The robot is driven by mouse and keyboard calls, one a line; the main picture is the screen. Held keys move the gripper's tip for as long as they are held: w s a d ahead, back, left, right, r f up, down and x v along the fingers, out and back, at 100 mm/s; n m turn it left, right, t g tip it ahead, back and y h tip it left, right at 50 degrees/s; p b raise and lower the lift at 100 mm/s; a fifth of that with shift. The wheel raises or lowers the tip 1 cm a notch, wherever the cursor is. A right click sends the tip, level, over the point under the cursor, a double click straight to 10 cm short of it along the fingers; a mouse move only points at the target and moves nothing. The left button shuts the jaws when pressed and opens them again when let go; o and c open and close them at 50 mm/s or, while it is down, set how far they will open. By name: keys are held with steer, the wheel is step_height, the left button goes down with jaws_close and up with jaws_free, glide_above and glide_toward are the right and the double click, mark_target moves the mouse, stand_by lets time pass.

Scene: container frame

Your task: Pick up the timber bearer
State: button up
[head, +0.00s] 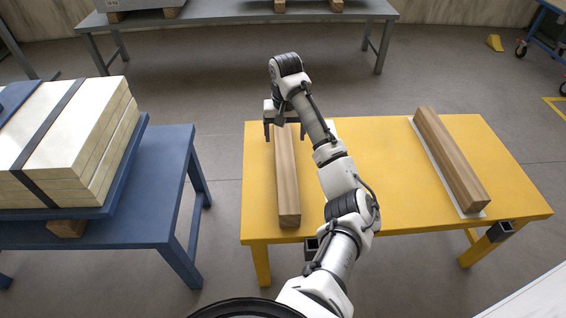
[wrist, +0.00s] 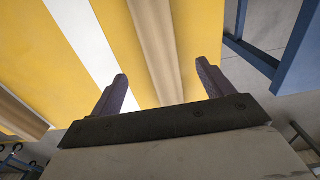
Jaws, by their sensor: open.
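A timber bearer (head: 287,190), a long brown wooden beam, lies lengthwise on the left side of the yellow table (head: 370,150). My gripper (head: 284,133) is at its far end, with one finger on each side in the head view. In the wrist view my gripper (wrist: 160,90) is open, and the bearer (wrist: 155,40) runs between the two fingers without visible contact. I cannot tell how high the fingers are above the table. A second timber bearer (head: 450,160) lies on a white strip (head: 424,143) at the table's right.
A blue table (head: 150,220) at the left carries strapped cream slabs (head: 90,130) on a blue board, with a wooden block (head: 67,228) beneath. A grey table (head: 240,10) stands at the back. The yellow table's middle is clear beside my arm.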

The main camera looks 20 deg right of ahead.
mark_target(286, 157)
step_height(286, 157, down, 8)
steer(key=shift+d+f+b, duration=0.1)
steer(key=shift+b, duration=0.35)
steer(key=shift+w+f, duration=0.25)
steer(key=shift+f, duration=1.1)
steer(key=shift+w+f, duration=0.25)
steer(key=shift+f, duration=1.05)
steer(key=c, duration=1.7)
steer(key=shift+r, duration=0.1)
jaws_close()
